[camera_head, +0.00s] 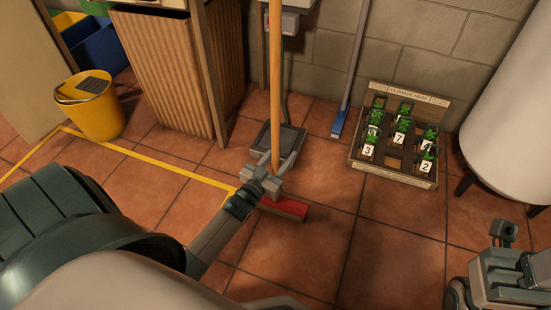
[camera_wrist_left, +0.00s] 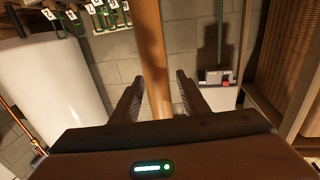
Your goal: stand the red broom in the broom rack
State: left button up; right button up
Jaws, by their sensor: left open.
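The red broom stands upright, with a long wooden handle (camera_head: 275,80) and a red head (camera_head: 285,207) on the tiled floor. My left gripper (camera_head: 275,165) is open at the lower handle, its two fingers on either side. In the left wrist view the handle (camera_wrist_left: 152,50) passes between the open fingers (camera_wrist_left: 157,95), with gaps visible beside it. Part of my right gripper (camera_head: 505,240) shows at the lower right; its fingers are not clear. I cannot pick out a broom rack for certain.
Behind the broom are a grey floor platform (camera_head: 290,140) and a grey box with a red part (camera_head: 286,22). A blue broom (camera_head: 338,122) leans on the wall.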

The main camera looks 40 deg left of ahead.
pick_arm(q)
grip_shut()
dwell(1.4)
jog(key=shift+r, duration=0.1)
